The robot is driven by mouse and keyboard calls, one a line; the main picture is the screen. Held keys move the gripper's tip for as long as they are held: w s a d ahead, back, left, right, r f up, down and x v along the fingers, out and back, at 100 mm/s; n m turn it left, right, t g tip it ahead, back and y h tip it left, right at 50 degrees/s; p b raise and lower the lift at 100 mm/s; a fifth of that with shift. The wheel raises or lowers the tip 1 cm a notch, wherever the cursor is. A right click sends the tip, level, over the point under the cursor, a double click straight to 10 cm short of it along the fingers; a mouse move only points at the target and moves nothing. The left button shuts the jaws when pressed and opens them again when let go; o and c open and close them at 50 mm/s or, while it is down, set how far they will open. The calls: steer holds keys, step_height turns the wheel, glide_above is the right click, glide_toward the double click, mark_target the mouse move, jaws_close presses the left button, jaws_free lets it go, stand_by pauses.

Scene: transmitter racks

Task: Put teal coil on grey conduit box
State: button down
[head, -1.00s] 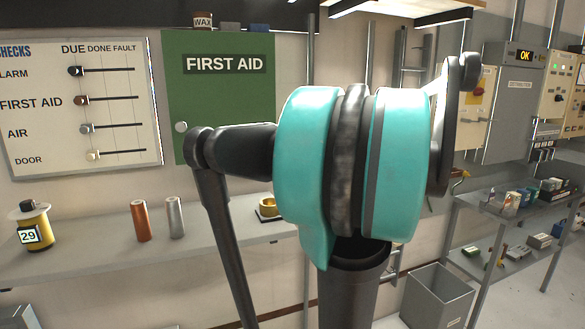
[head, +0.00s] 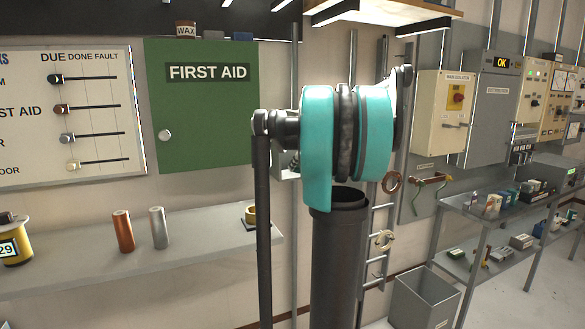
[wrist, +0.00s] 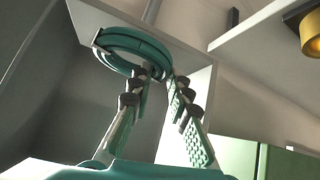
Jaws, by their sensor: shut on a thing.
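The teal coil (wrist: 136,54) is a dark teal ring. It shows in the wrist view at the fingertips of my gripper (wrist: 153,78), whose fingers are closed on its near edge. In the head view my own arm hides the gripper and coil. A grey box-like body (wrist: 189,92) with pale edges stands behind the coil in the wrist view and looks like the grey conduit box. In the head view a small part of a grey box (head: 283,166) shows behind my arm, right of the green cabinet. I cannot tell whether the coil touches it.
A green first aid cabinet (head: 205,110) is on the wall. A grey bin (head: 424,300) stands at lower right.

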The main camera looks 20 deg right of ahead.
steer(key=w, duration=0.3)
steer(key=shift+a, duration=0.25)
steer(key=shift+f, duration=0.75)
steer(key=shift+f, duration=0.15)
steer(key=c, duration=1.4)
jaws_free()
steer(key=v, duration=1.2)
